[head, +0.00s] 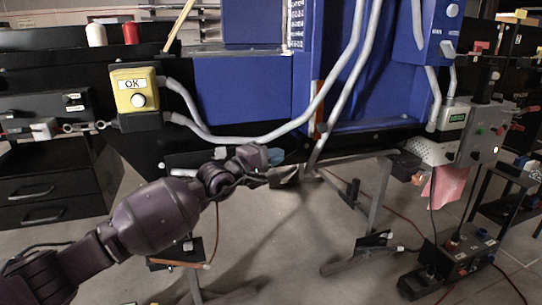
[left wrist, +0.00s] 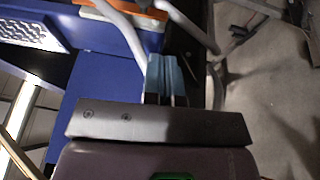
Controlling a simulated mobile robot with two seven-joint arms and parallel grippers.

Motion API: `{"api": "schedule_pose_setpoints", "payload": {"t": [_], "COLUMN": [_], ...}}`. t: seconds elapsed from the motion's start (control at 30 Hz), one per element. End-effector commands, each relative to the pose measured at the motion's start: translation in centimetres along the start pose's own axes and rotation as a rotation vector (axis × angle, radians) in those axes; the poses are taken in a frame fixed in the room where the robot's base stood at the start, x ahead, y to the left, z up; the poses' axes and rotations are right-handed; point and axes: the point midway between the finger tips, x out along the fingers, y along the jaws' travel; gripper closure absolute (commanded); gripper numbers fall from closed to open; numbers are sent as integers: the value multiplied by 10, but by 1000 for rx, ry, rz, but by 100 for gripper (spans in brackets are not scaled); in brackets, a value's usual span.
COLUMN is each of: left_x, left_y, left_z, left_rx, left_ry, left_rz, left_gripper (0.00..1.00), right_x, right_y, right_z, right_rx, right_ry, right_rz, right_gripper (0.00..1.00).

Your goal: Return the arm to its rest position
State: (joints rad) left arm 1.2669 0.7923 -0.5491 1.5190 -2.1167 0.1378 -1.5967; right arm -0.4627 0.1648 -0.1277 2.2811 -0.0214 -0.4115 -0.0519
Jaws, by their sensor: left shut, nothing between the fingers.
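My left arm comes in from the lower left in the head view and reaches to the middle of the picture. My left gripper (head: 275,156) is at its end, with blue fingertips, in front of the lower edge of the blue machine (head: 240,95). In the left wrist view the two blue fingers (left wrist: 166,78) lie close together, shut with nothing between them. Grey hoses and the blue machine show beyond them. My right gripper is in neither view.
A yellow OK button box (head: 136,92) stands left of the gripper. Thick grey hoses (head: 290,125) loop just above it. Black drawers (head: 45,190) stand at the left. A grey-and-green control box (head: 450,130) is at the right. Open floor (head: 285,240) lies below.

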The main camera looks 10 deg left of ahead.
Motion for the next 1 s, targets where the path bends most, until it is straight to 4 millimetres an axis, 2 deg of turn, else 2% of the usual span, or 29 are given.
{"api": "schedule_pose_setpoints", "payload": {"t": [0.17,0.53,0.63,0.77,1.0], "left_x": [-9,-10,-15,-31,-88], "left_y": [-1,-3,-14,-48,-122], "left_z": [1,1,5,23,66], "left_rx": [0,-4,-63,-297,-989], "left_ry": [-1,-1,-6,-21,-10], "left_rz": [2,0,-1,-2,30], "left_gripper": [100,100,100,100,100], "right_x": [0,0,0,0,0], "right_y": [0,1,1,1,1], "right_z": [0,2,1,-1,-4], "right_rx": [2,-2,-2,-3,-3], "right_ry": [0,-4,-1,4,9], "right_rz": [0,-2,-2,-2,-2], "right_gripper": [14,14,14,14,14]}}
